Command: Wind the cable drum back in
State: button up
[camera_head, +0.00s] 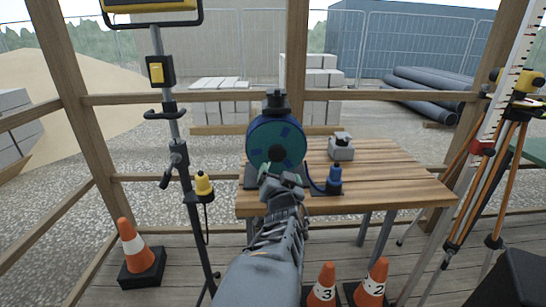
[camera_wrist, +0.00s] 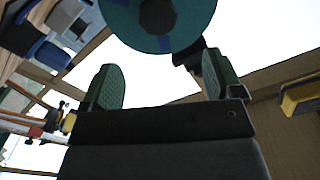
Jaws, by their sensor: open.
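The cable drum (camera_head: 276,139) is a teal disc with a dark hub. It stands upright in a dark frame near the left end of the wooden table. A blue plug (camera_head: 334,175) stands on the table at the drum's right, with a blue cable running beside it. My gripper (camera_head: 283,172) is in front of the drum's lower part, and my arm hides some of the base. In the wrist view my gripper (camera_wrist: 163,88) has its two green-padded fingers wide apart with nothing between them. The drum (camera_wrist: 160,22) shows beyond the fingertips there. The drum's crank handle cannot be made out clearly.
A small grey box (camera_head: 342,150) sits behind the plug on the table (camera_head: 400,180). The table's right part is bare. A lamp stand (camera_head: 186,170) is at the left, an orange tripod (camera_head: 490,170) at the right. Traffic cones (camera_head: 133,245) stand on the floor.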

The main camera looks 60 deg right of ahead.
aim_at(278, 155)
jog(key=x, duration=1.3)
jog(key=shift+s, duration=0.15)
jog(key=c, duration=1.3)
jog(key=shift+o, duration=0.2)
jog(key=shift+d, duration=0.1)
jog(key=shift+s, duration=0.1)
